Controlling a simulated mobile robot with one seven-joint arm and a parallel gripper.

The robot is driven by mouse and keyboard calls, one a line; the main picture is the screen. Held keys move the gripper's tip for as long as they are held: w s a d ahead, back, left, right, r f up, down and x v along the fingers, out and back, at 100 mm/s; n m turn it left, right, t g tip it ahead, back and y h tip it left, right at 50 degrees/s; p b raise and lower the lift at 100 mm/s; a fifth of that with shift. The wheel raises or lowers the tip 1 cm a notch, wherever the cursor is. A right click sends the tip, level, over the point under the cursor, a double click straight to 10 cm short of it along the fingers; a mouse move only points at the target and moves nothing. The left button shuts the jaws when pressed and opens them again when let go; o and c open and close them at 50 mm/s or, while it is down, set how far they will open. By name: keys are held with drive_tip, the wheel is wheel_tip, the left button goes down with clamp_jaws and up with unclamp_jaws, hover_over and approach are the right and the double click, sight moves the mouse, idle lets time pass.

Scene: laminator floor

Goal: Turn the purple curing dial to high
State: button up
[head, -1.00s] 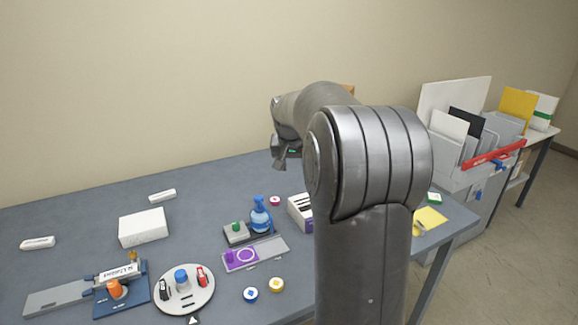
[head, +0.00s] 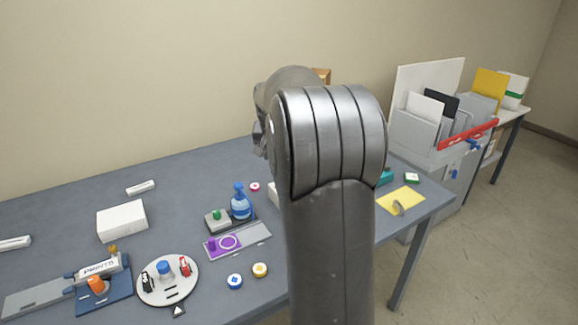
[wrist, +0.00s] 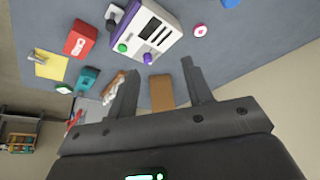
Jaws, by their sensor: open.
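A purple knob (wrist: 149,58) sits on the front of a white machine (wrist: 158,22) with dark slots, beside a green knob (wrist: 122,47), in the wrist view. Which way the purple knob points is too small to tell. In the head view, my arm hides most of this machine, with a white edge (head: 273,194) showing. Another purple part (head: 222,243) with a ring lies on a grey plate left of my arm. My gripper (wrist: 160,68) is open and empty, its fingers apart from the purple knob. In the head view, my arm largely hides the gripper.
A red box (wrist: 80,39), a teal object (wrist: 88,79) and a yellow sheet (wrist: 50,65) lie near the machine. A blue bottle (head: 240,204), round turntable (head: 168,280) and white box (head: 122,221) stand on the table. File racks (head: 417,130) stand at the right.

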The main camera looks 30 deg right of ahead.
drive_tip(key=w+d+f+m, duration=0.1)
drive_tip(key=w+d+f, duration=0.2)
drive_tip(key=d+f, duration=0.1)
drive_tip(key=w+d+f+m, duration=0.1)
drive_tip(key=w+d+f, duration=0.2)
drive_tip(key=d+f, duration=0.2)
drive_tip(key=w+d+f+m+h, duration=0.1)
drive_tip(key=w+d+f, duration=0.2)
drive_tip(key=d+f, duration=0.2)
drive_tip(key=shift+w+d+f+g, duration=0.1)
drive_tip(key=shift+w+f+g, duration=0.1)
drive_tip(key=shift+f, duration=0.65)
drive_tip(key=shift+w+f+g, duration=0.2)
drive_tip(key=shift+f, duration=0.65)
drive_tip(key=c, duration=1)
drive_tip(key=shift+w+m+g+h, duration=0.15)
drive_tip(key=shift+m+g, duration=0.25)
drive_tip(key=shift+m, duration=0.8)
drive_tip(key=shift+m+g+h, duration=0.25)
drive_tip(key=shift+m+g, duration=0.15)
drive_tip(key=shift+m, duration=0.8)
